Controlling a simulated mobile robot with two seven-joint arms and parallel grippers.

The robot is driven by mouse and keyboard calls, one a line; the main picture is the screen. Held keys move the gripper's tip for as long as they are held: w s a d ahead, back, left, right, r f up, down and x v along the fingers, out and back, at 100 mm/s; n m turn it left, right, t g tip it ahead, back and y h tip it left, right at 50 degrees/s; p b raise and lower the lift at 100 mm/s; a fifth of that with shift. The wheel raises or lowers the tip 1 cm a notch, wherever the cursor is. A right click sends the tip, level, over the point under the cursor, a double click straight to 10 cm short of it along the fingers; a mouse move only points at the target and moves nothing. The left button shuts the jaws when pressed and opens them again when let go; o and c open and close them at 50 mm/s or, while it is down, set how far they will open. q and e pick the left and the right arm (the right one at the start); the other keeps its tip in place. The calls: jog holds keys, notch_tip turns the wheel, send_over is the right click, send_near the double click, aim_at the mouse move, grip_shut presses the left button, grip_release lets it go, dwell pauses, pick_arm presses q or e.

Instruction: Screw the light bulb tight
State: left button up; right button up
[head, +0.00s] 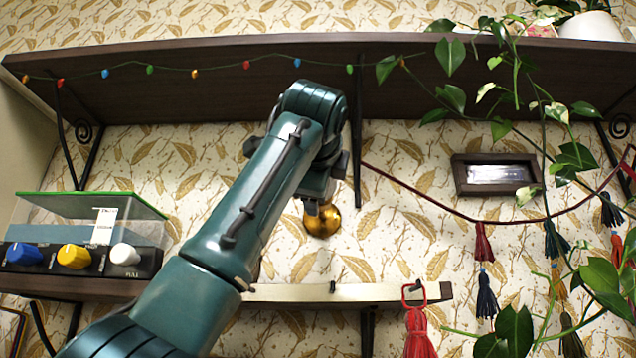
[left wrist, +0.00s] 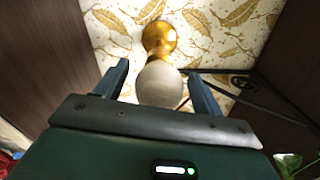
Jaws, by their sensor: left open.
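The light bulb (left wrist: 160,85) is a whitish, rounded bulb in the left wrist view. A golden ball-shaped fitting (left wrist: 160,36) shows beyond it against the wallpaper; how the two are joined is not clear. The fitting also shows in the head view (head: 322,221), just below my gripper, while the bulb is hidden there. My left gripper (left wrist: 158,70) is open, with one finger on each side of the bulb and a visible gap to both. In the head view my left gripper (head: 318,192) points down under the shelf, mostly hidden by its own wrist.
A dark upper shelf (head: 200,75) with a string of coloured lights runs above my arm. A shelf bracket (head: 356,140) stands close right of the wrist. A lower shelf (head: 345,292) holds a knob panel (head: 80,262) at left. Tassels and a trailing plant (head: 575,160) hang at right.

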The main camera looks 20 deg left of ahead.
pick_arm(q)
jog(key=b+v, duration=0.4)
jog(key=v, duration=0.9)
jog(key=shift+s, duration=0.1)
